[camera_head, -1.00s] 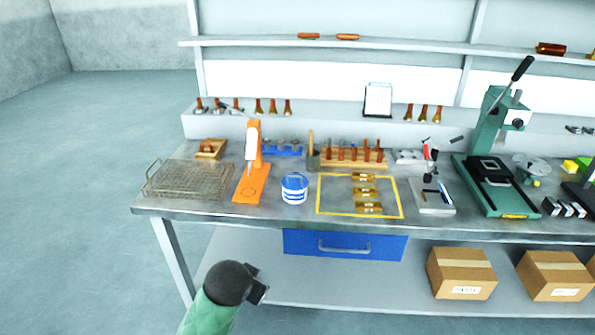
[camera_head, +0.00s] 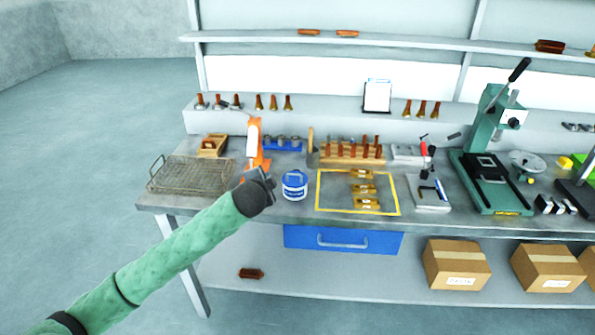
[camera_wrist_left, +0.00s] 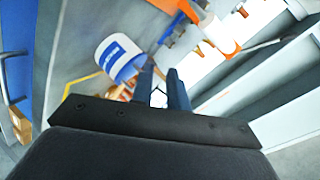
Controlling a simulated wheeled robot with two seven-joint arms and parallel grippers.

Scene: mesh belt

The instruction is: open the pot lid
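The white and blue pot (camera_head: 294,190) stands upright on the workbench, left of the yellow outline. Its blue lid (camera_head: 294,178) is on top. The pot also shows in the left wrist view (camera_wrist_left: 119,60), above and left of the fingers. My left gripper (camera_head: 270,180) is just left of the pot in the head view, at about lid height. Its two fingers (camera_wrist_left: 161,88) show a narrow gap with nothing held between them, and they appear apart from the pot. My right gripper is out of view.
An orange stand (camera_head: 255,145) is close behind my left gripper. A wire basket (camera_head: 190,177) lies to the left. Right of the pot, a yellow outline (camera_head: 318,190) holds brass pieces (camera_head: 364,189). A wooden rack (camera_head: 350,153) stands behind.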

